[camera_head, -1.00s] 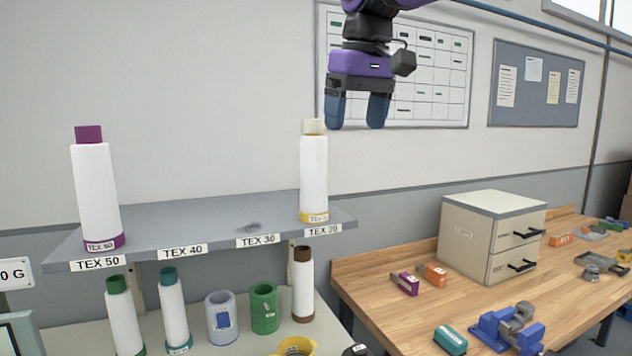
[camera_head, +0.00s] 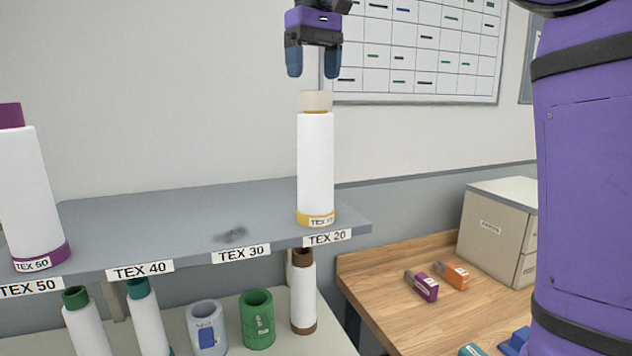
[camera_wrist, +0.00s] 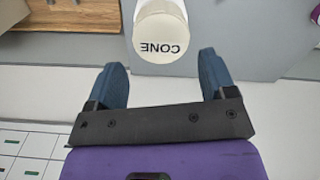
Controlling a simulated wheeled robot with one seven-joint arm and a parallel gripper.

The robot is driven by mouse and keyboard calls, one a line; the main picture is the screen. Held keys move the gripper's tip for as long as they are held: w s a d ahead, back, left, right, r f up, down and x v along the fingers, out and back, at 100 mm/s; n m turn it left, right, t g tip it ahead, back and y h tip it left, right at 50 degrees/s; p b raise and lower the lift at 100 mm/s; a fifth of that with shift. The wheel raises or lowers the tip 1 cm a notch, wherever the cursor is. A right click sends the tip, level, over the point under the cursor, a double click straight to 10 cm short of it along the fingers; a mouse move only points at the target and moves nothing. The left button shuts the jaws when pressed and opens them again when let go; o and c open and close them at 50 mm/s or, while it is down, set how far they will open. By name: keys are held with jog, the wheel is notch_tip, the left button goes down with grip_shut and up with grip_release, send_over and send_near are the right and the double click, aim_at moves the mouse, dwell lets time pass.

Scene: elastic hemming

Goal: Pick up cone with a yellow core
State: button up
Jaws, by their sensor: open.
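The cone with a yellow core (camera_head: 315,165) stands upright on the grey shelf (camera_head: 180,215), at its right end above the TEX 20 label. It has a white body, a cream top and a yellow base band. My gripper (camera_head: 313,68) is open and empty, pointing down just above the cone's top in the head view. In the wrist view the cone's cream top (camera_wrist: 165,35), marked CONE, lies just beyond the open fingertips (camera_wrist: 162,62), roughly centred between them. It is not between the fingers.
A purple-cored cone (camera_head: 32,195) stands at the shelf's left end. Green, teal and brown cones (camera_head: 303,290) and two empty-looking tubes (camera_head: 257,318) stand below the shelf. A wooden bench (camera_head: 390,290) with a drawer cabinet (camera_head: 495,230) is at right. The shelf's middle is clear apart from a dark smudge.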

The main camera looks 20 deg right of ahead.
aim_at(314, 99)
jog(key=shift+s+f, duration=0.15)
jog(key=shift+f, duration=1.45)
jog(key=shift+s+f, duration=0.1)
jog(key=shift+f, duration=1.45)
jog(key=c, duration=1.3)
jog(key=shift+r, duration=0.1)
